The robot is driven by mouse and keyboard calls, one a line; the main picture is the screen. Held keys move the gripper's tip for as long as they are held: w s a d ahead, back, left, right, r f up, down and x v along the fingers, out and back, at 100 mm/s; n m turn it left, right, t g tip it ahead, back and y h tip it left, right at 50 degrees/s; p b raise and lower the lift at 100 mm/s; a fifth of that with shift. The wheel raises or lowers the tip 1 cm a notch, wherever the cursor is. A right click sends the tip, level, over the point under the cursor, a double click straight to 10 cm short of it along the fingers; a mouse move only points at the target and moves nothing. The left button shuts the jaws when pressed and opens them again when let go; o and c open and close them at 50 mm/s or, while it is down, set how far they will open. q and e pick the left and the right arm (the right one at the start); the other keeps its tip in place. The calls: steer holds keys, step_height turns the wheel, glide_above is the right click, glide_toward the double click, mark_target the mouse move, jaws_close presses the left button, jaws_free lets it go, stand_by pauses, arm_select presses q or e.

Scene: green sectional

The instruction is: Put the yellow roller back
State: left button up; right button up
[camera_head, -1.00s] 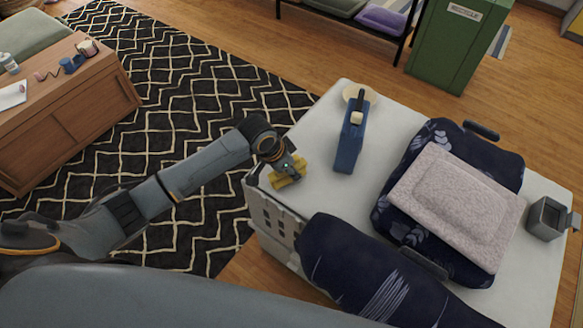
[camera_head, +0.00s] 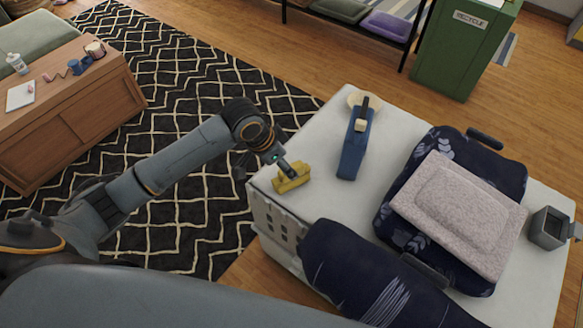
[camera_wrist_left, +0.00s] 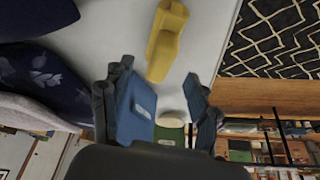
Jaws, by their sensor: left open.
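The yellow roller (camera_head: 293,178) lies on the left corner of the white-topped unit (camera_head: 318,150). It also shows at the top of the left wrist view (camera_wrist_left: 166,40), clear of both fingers. My left gripper (camera_head: 265,171) is open and empty. It is just left of the roller in the head view, with one finger overlapping the roller's upper edge in the picture. I cannot tell from the head view alone whether they touch. In the left wrist view my gripper's fingers (camera_wrist_left: 155,82) stand wide apart. My right gripper is not in view.
A dark suitcase (camera_head: 505,170) carries a pinkish cushion (camera_head: 458,205). A grey holder (camera_head: 547,228) is at the right. A dark rolled bundle (camera_head: 365,275) is at the front.

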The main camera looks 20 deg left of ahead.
arm_select(q)
steer(key=shift+v, duration=1.65)
